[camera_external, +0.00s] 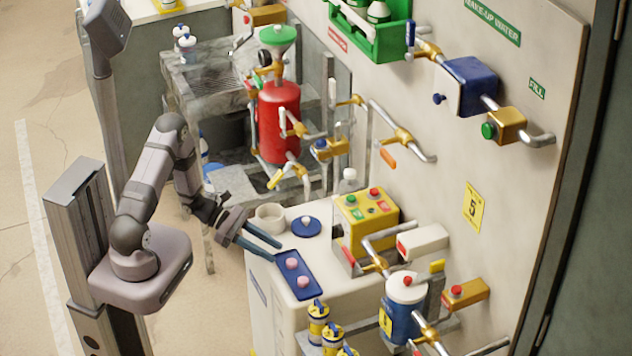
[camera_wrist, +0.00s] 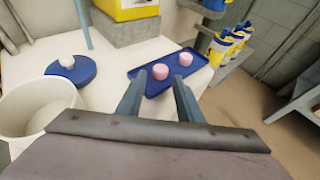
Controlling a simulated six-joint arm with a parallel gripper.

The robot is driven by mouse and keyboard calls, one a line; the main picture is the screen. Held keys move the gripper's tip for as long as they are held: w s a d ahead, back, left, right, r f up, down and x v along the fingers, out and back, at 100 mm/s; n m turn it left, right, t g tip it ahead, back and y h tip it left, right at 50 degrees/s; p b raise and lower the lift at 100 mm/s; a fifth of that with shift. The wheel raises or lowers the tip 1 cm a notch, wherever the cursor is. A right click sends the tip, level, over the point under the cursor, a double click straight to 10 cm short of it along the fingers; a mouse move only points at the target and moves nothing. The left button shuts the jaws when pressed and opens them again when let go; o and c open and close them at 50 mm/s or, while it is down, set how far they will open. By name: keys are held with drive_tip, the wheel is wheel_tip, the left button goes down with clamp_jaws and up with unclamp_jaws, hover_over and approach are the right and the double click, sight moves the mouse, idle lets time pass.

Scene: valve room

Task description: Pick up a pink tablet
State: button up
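Two pink tablets lie on a blue rectangular tray (camera_external: 306,286) on a white cabinet top. The nearer tablet shows in the external view (camera_external: 292,263) and at the left in the wrist view (camera_wrist: 160,71). The other tablet (camera_external: 303,281) lies close beside it, at the right in the wrist view (camera_wrist: 185,59). My gripper (camera_external: 262,244) is open and empty at the cabinet's edge, just left of the tray. In the wrist view its two fingers (camera_wrist: 157,95) point toward the tray, with the tablets beyond the fingertips. Nothing is between the fingers.
A white cup (camera_external: 270,216) stands behind my gripper. A round blue dish (camera_external: 306,226) with a white piece on it lies near the cup. A yellow button box (camera_external: 366,222) stands at the back right. Several yellow-and-blue bottles (camera_external: 318,322) stand in front. Pipes stick out from the wall.

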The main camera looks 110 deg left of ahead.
sight(291, 260)
drive_tip(key=shift+p+x, duration=0.65)
drive_tip(key=shift+x, duration=2.2)
drive_tip(key=shift+r, duration=0.15)
drive_tip(key=c, duration=0.8)
